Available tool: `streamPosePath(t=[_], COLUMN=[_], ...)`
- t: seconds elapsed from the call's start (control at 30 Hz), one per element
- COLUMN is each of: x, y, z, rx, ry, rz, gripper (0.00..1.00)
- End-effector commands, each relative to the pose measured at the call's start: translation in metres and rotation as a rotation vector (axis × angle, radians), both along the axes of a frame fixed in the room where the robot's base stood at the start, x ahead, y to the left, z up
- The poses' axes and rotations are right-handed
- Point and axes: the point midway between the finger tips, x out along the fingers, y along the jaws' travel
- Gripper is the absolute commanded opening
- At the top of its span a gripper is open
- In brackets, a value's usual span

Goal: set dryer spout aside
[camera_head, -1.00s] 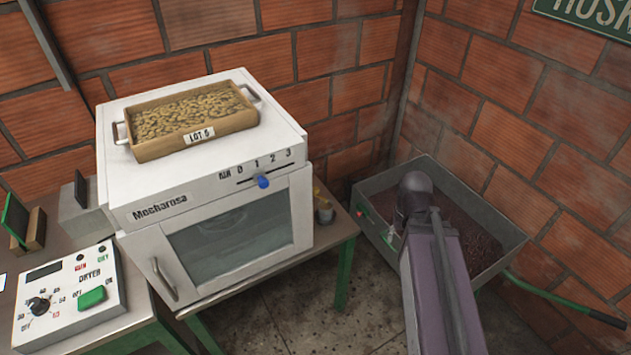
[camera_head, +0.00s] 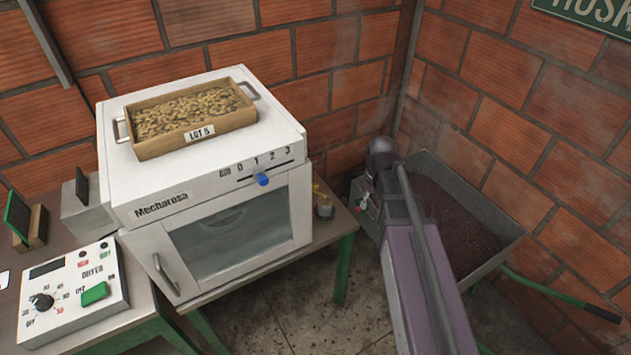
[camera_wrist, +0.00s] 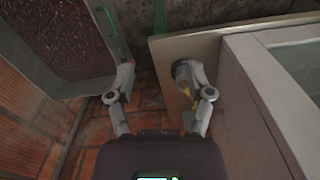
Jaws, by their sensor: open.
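A small grey and yellow fitting (camera_head: 324,204), which I take to be the dryer spout, is at the right end of the table, beside the white dryer (camera_head: 150,214). In the wrist view the fitting (camera_wrist: 187,90) is partly hidden behind my right-hand finger. My gripper (camera_wrist: 158,75) is open, its two fingers spread, with nothing seen between them. I cannot tell whether a finger touches the fitting. In the head view my gripper is mostly hidden by my own arm, to the right of the table end.
A tray of beans marked LOT 5 (camera_head: 158,148) sits on the dryer. A control box (camera_head: 72,300) stands at left. A wheelbarrow (camera_head: 505,258) with dark contents is at right, against the brick walls. Bare floor shows between the table and my arm.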

Motion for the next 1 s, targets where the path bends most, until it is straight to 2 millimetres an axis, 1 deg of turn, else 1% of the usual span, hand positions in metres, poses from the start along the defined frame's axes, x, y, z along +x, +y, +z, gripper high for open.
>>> streamPosePath(t=[0.03, 0.07, 0.1, 0.17, 0.2, 0.3, 0.4, 0.5, 0.6, 0.7, 1.0], x=[0.03, 0.042, 0.056, 0.078, 0.091, 0.121, 0.143, 0.157, 0.164, 0.167, 0.166], y=[0.018, 0.027, 0.04, 0.061, 0.074, 0.108, 0.136, 0.158, 0.171, 0.175, 0.175], z=[0.007, 0.009, 0.011, 0.015, 0.017, 0.023, 0.027, 0.029, 0.03, 0.031, 0.03], rx=[0.0, 0.0, 0.0, 0.0, 0.0, 0.0, 0.0, 0.0, 0.0, 0.0, 0.0], ry=[0.0, 0.0, 0.0, 0.0, 0.0, 0.0, 0.0, 0.0, 0.0, 0.0, 0.0], rz=[0.09, 0.146, 0.222, 0.336, 0.41, 0.584, 0.728, 0.834, 0.899, 0.928, 0.93], gripper=[0.68, 0.68, 0.68, 0.68, 0.68, 0.68, 0.68, 0.68, 0.68, 0.68, 0.68])
